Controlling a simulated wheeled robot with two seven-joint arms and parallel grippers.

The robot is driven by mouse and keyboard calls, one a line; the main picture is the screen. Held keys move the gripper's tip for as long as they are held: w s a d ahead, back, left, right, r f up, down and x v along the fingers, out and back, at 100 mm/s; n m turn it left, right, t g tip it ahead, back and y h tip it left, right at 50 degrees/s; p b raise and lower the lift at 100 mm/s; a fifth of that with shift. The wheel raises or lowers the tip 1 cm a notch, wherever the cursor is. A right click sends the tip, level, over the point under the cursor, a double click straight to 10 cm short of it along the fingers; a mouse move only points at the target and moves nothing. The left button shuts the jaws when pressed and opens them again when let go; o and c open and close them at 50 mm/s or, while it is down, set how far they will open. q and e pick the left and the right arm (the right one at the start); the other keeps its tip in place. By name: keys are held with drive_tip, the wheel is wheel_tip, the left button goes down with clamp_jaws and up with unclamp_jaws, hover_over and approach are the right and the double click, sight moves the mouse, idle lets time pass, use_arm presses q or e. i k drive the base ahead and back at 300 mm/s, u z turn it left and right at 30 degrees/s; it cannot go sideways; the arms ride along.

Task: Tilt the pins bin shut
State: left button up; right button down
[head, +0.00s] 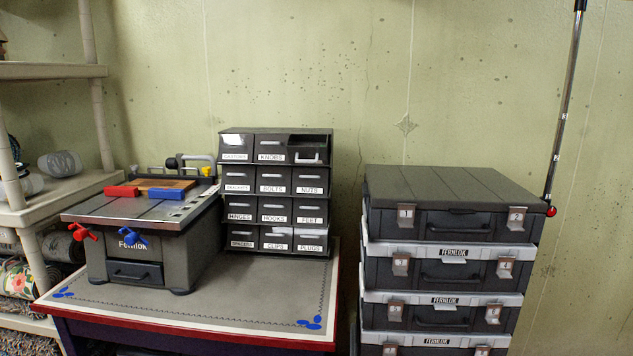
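A dark bin cabinet (276,190) with rows of small labelled tilt bins stands at the back right of the workbench, against the wall. Its top right bin (308,153) is tilted open, with its front leaning out and a dark opening above it. No readable label shows on that bin, and no other bin reads "pins". The knobs bin (270,147) beside it and the nuts bin (310,181) below it look shut. Neither of my grippers is in view.
A Fernlok bench tool (142,240) with red and blue clamps stands left of the cabinet on the workbench (250,296). The bench front is clear. Stacked grey cases (447,215) stand right of the bench, past a gap. A shelf rack (55,200) is at left.

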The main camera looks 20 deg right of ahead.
sight(302, 149)
drive_tip(key=z, duration=0.4)
drive_tip(key=i, duration=1.05)
drive_tip(key=u, duration=0.5)
